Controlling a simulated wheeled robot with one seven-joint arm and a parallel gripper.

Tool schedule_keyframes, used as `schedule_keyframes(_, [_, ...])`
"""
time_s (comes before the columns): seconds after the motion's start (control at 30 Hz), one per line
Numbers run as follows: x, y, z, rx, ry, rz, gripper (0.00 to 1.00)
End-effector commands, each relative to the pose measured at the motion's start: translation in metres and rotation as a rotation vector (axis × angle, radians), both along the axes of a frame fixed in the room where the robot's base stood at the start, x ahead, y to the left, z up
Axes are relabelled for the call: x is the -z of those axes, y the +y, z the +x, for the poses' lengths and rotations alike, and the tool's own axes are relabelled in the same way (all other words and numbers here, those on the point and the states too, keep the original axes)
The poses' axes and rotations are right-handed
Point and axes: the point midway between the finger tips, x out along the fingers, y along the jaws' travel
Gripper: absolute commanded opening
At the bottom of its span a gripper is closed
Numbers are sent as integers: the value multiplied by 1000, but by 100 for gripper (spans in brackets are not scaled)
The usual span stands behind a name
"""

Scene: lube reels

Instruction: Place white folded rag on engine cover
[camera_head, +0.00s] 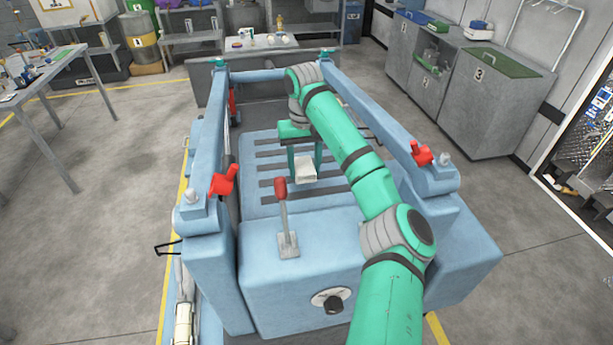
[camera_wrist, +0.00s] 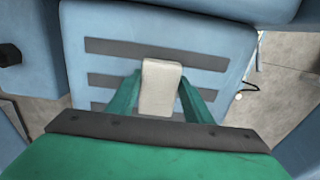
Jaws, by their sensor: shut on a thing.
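The white folded rag (camera_head: 306,172) is held between the fingers of my gripper (camera_head: 304,164), above a blue slatted surface. It also shows in the wrist view as a pale block (camera_wrist: 160,88) between the two green fingers of my gripper (camera_wrist: 160,95). A light blue panel with dark slots (camera_head: 262,190), which looks like the engine cover, lies below the rag. It also shows in the wrist view (camera_wrist: 105,62). I cannot tell how far the rag is above the panel or whether they touch.
Blue rails with red clamps (camera_head: 224,181) (camera_head: 422,153) flank the panel. A red-handled lever (camera_head: 283,215) stands at the near edge. A workbench (camera_head: 265,57) with small items is behind. Grey bins (camera_head: 480,90) stand at the right, and a metal table (camera_head: 45,80) at the left.

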Motion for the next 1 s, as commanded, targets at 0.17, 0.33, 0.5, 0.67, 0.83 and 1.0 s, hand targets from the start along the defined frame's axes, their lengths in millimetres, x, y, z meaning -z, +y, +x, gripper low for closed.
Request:
schedule_keyframes(0.17, [16,-7,4,2,6,3,28])
schedule_keyframes(0.33, [37,-9,4,4,2,-1,28])
schedule_keyframes(0.5, [40,-17,5,16,1,0,28])
schedule_keyframes(0.67, [41,-18,4,17,1,0,28])
schedule_keyframes(0.83, [44,-10,4,5,1,1,53])
schedule_keyframes(1.0, [44,-6,5,1,1,1,65])
